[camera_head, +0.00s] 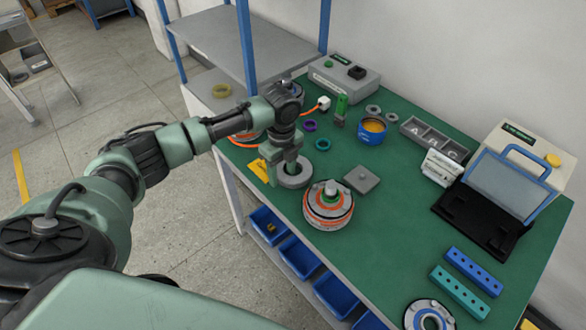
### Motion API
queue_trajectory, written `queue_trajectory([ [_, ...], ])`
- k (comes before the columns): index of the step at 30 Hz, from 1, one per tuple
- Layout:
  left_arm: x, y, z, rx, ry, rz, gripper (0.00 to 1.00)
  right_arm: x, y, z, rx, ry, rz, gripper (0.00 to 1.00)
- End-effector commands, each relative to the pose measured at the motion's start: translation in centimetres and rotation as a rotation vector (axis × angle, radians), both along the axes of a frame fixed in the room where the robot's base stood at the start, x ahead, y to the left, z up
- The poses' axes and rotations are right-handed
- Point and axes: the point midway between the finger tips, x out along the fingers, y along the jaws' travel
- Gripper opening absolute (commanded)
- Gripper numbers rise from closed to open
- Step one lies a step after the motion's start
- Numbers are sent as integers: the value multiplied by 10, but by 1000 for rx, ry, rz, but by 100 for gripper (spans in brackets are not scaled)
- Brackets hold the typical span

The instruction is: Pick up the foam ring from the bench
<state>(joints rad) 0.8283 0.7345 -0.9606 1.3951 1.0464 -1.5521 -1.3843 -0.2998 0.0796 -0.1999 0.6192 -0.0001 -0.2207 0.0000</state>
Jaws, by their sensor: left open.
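A thick grey ring (297,182) lies flat on the green bench top (390,210), near its left edge; it looks like the foam ring, though its material is hard to tell. My left gripper (280,175) points down at the ring and is open. One finger is at the ring's left side and the other is over or in its hole; I cannot tell if they touch it. The gripper hides part of the ring's far left side. My right gripper is not in view.
An orange-banded hub motor (328,205) stands close to the ring's right, with a grey square plate (362,179) behind it. Purple (311,126) and teal (322,144) rings lie behind.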

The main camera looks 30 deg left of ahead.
Motion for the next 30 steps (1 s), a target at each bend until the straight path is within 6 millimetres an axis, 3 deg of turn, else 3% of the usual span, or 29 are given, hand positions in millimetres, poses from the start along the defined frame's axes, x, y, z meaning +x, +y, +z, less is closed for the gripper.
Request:
queue_trajectory([
  [3,0,0,-2,1,0,0,50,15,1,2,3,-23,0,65],
  [7,0,0,-2,1,0,0,47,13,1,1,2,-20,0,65],
  [12,0,0,-2,0,0,0,0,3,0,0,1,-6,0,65],
  [23,0,0,1,-1,-2,1,0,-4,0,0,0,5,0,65],
  [30,1,0,24,0,-4,1,0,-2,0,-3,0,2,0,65],
])
